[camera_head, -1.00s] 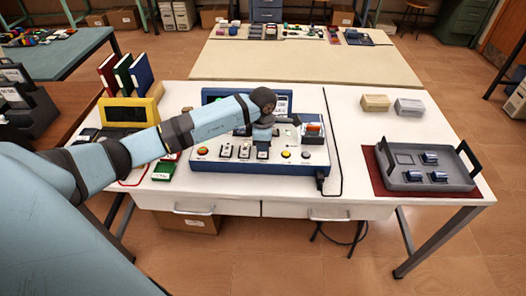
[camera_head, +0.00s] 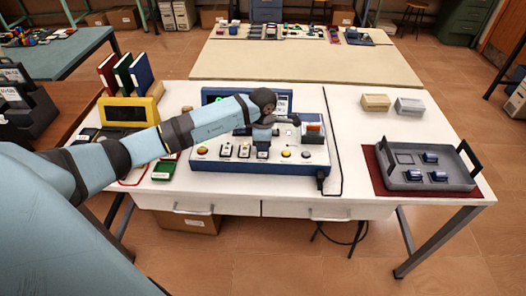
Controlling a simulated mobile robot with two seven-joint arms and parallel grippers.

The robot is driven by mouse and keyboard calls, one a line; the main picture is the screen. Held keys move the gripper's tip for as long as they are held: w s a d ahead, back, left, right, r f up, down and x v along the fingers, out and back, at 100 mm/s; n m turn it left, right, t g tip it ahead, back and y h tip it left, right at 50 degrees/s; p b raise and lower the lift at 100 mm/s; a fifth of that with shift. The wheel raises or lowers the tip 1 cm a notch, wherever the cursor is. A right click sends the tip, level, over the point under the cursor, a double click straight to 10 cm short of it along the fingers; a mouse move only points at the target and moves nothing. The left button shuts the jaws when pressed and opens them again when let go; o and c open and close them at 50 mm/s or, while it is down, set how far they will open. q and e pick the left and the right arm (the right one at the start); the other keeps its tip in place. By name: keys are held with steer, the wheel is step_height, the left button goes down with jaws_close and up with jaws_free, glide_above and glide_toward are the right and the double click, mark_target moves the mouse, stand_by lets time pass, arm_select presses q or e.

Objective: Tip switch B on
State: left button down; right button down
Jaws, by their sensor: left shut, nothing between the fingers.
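The blue-and-white control panel (camera_head: 290,167) sits on the white table's front middle. Along its front are several small black-and-white switches, among them a left one (camera_head: 225,150), a middle one (camera_head: 244,151) and a right one (camera_head: 262,153). Their letters are too small to read, so I cannot tell which is switch B. My left arm and wrist hide the panel's back left part. My right gripper is not in view.
A grey tray (camera_head: 450,180) with several small blue parts lies on a red mat at the right. Two small boxes (camera_head: 375,103) stand behind it. A yellow-framed device (camera_head: 155,108) and upright books (camera_head: 140,73) are at the left. A black cable runs right of the panel.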

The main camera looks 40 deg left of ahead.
mark_target(263, 154)
arm_select(q)
steer(key=shift+f+b, duration=0.75)
steer(key=shift+f, duration=0.25)
stand_by(0.3)
steer(key=shift+r, duration=0.2)
steer(key=shift+r+p, duration=0.5)
steer(key=shift+p, duration=0.05)
steer(key=shift+r+p, duration=1.5)
steer(key=shift+r, duration=1.35)
